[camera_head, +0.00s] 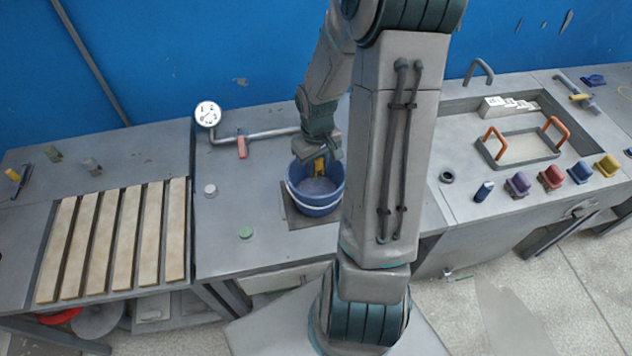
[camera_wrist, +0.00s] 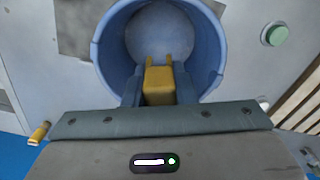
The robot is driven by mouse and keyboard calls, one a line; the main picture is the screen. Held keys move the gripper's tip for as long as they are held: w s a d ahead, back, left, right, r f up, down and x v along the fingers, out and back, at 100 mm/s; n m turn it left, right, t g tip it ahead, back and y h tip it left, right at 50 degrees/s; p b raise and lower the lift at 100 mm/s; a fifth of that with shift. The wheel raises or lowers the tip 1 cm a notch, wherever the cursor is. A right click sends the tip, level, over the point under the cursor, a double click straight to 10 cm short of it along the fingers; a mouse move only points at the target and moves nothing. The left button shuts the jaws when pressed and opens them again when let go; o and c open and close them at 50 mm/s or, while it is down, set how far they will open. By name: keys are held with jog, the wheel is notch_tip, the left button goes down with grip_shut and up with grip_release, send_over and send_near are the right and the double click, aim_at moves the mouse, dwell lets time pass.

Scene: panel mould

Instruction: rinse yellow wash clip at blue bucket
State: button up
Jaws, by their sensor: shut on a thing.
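The blue bucket (camera_head: 316,203) stands on a dark square plate on the middle bench in the head view. Its rim also shows in the wrist view (camera_wrist: 211,55), with a pale grey-blue inside. The yellow wash clip (camera_head: 319,165) is at the bucket's mouth, and the wrist view shows it (camera_wrist: 159,84) between my fingers, pointing into the bucket. My gripper (camera_wrist: 159,92) is shut on the clip, over the near part of the bucket opening. Whether the clip touches anything inside the bucket I cannot tell. My arm hides part of the bench right of the bucket.
A green button (camera_head: 246,232) is at front left. Wooden slats (camera_head: 113,240) lie left. Right are a sink with an orange-handled tray (camera_head: 520,149) and several coloured clips (camera_head: 551,177).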

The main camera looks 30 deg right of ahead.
jog(key=shift+r+p, duration=0.5)
jog(key=shift+r, duration=1.6)
dwell(0.6)
jog(key=shift+r, duration=2)
